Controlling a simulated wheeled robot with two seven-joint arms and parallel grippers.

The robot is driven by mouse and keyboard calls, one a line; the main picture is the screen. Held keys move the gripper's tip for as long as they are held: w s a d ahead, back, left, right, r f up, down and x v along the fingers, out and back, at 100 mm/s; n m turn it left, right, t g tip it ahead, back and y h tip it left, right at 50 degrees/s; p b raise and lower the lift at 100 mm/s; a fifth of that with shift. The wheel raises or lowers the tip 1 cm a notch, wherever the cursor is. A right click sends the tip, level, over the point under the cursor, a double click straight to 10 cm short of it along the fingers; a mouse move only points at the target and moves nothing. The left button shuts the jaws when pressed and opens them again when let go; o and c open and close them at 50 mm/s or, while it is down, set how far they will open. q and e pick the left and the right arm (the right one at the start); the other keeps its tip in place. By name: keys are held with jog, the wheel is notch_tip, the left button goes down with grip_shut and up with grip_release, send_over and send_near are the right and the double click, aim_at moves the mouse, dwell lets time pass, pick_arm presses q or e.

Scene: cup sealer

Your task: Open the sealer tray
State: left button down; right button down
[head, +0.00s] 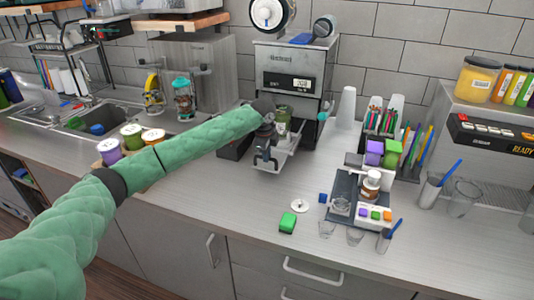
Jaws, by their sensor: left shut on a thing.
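The cup sealer (292,75) stands against the tiled wall, a grey box with a lit display. Its light grey tray (288,158) sticks out at the front, low above the counter. A green and dark item (283,120) shows above the tray inside the machine. My left gripper (266,158), at the end of the green-sleeved arm, is at the tray's front left and is shut on the tray's front part. The gripper hides the exact grip point. My right gripper is not in view.
Right of the sealer stand white cup stacks (347,104) and a rack of straws (380,122). A dark tray (347,188) with jars is in front of them.

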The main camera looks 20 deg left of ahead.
pick_arm(q)
jog(key=c, duration=1.5)
grip_release()
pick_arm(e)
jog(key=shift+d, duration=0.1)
pick_arm(q)
jog(key=shift+o, duration=0.2)
